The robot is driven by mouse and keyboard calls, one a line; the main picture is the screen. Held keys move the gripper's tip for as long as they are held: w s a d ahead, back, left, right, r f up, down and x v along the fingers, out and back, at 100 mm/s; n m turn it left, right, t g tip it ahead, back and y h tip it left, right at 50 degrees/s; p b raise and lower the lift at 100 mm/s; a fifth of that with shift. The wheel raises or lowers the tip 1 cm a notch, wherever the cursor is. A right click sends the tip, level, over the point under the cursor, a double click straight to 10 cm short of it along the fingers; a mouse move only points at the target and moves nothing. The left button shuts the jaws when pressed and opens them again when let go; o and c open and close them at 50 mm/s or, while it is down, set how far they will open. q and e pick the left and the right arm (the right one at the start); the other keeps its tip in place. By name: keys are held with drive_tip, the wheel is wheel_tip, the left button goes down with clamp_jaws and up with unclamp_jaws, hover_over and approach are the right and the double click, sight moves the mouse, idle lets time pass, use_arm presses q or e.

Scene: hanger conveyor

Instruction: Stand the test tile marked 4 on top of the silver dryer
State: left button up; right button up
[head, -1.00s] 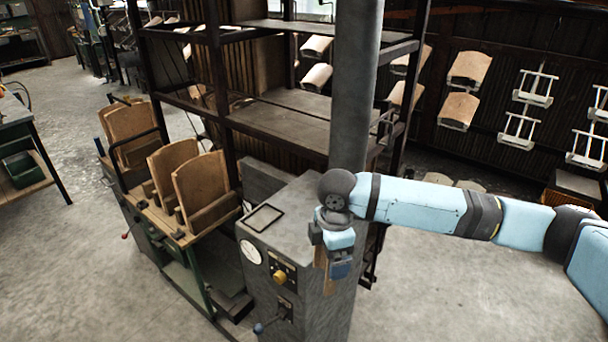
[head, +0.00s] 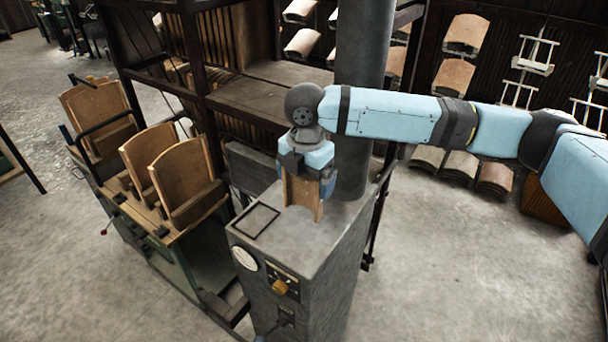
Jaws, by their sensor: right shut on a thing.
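My right gripper (head: 308,172) is shut on a small brown upright tile (head: 302,196), gripped from above near its top edge. I cannot read a mark on the tile from here. It is over the flat top of the grey metal cabinet (head: 330,268), which looks like the silver dryer. The tile's lower edge is at or just above that top; I cannot tell if it touches. A black square outline (head: 256,221) lies on the top, to the left of the tile. My left gripper is not in view.
A thick grey pipe (head: 362,90) rises behind the tile. A dark shelf frame (head: 190,100) stands behind. At left, a green-framed stand (head: 180,235) carries several curved tiles (head: 183,179) upright. A dial (head: 246,259) and yellow knob (head: 280,287) are on the cabinet front.

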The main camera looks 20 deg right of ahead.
drive_tip(key=shift+f+b, duration=3.75)
drive_tip(key=shift+f, duration=0.95)
drive_tip(key=o, duration=0.7)
wheel_tip(320, 180, up, 14)
drive_tip(key=shift+f, duration=0.1)
